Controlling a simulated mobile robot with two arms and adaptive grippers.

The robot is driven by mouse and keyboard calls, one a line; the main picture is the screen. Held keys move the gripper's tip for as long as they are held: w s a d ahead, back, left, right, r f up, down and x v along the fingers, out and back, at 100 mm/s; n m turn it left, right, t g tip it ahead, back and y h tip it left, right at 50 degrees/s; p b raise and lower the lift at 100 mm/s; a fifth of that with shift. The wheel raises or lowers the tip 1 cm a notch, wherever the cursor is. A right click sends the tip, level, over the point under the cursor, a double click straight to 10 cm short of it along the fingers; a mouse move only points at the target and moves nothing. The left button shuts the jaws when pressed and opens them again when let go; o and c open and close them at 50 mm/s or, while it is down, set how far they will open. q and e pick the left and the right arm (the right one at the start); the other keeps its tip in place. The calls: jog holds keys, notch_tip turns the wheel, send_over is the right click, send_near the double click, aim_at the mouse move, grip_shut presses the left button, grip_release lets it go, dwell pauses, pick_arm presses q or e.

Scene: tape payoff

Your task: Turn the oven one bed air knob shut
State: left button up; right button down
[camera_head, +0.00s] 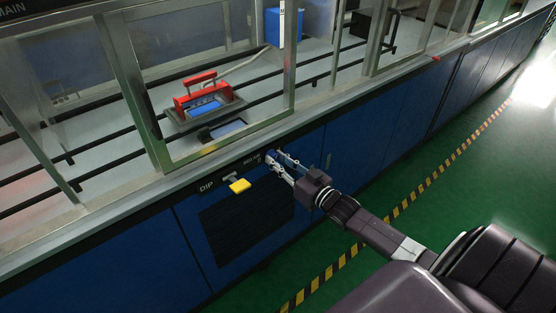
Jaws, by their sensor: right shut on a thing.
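My right gripper (277,162) reaches in from the right to the front panel (220,173) of the blue machine. Its fingers are shut on a small knob beside a small white label that is hard to read. The fingers cover most of the knob, so its shape and turn angle cannot be made out. My left gripper is out of view.
A yellow handle (240,186) sticks out of the panel left of my right gripper, near the word DIP. Behind glass, a red-handled device (203,95) stands on a rail bed. The green floor (460,180) with a striped line is clear.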

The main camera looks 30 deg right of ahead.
jog(key=n+p, duration=0.1)
jog(key=n, duration=0.3)
jog(key=shift+r+p, duration=0.15)
jog(key=shift+p, duration=0.2)
jog(key=n+p, duration=0.1)
jog(key=n, duration=0.4)
jog(key=shift+n+h, duration=0.3)
jog(key=shift+h, duration=0.1)
jog(key=n, duration=0.3)
jog(key=shift+a, duration=0.1)
jog(key=shift+n+b, duration=0.4)
jog(key=shift+n, duration=1.6)
jog(key=shift+h, duration=0.3)
jog(key=c, duration=1.7)
grip_release()
jog(key=shift+s, duration=0.1)
